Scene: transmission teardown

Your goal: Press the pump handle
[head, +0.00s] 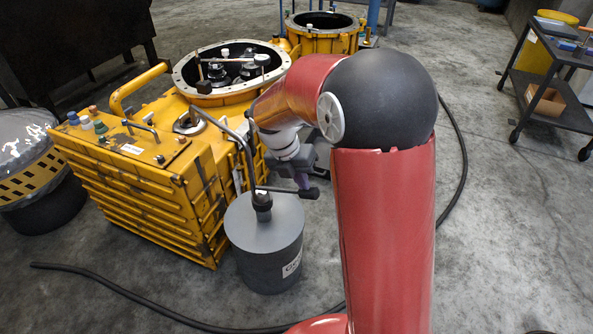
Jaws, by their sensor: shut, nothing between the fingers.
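The pump is a grey drum (262,245) with a dark fitting on its lid and a bent grey pipe (243,150) rising up and left toward the yellow housing. The pump handle (285,190) is a dark bar reaching right from the fitting, with a thicker black grip (309,194) at its end. My gripper (304,184) is shut and empty, pointing down at the grip end of the handle. It is right above or against the grip; I cannot tell if they touch. My red arm covers the area to the right of the gripper.
A yellow transmission housing (130,185) stands behind and left of the drum, with an open round flange (190,85). A black hose (120,291) runs over the floor around the drum. A bin (35,190) stands left and a dark cart (555,100) right.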

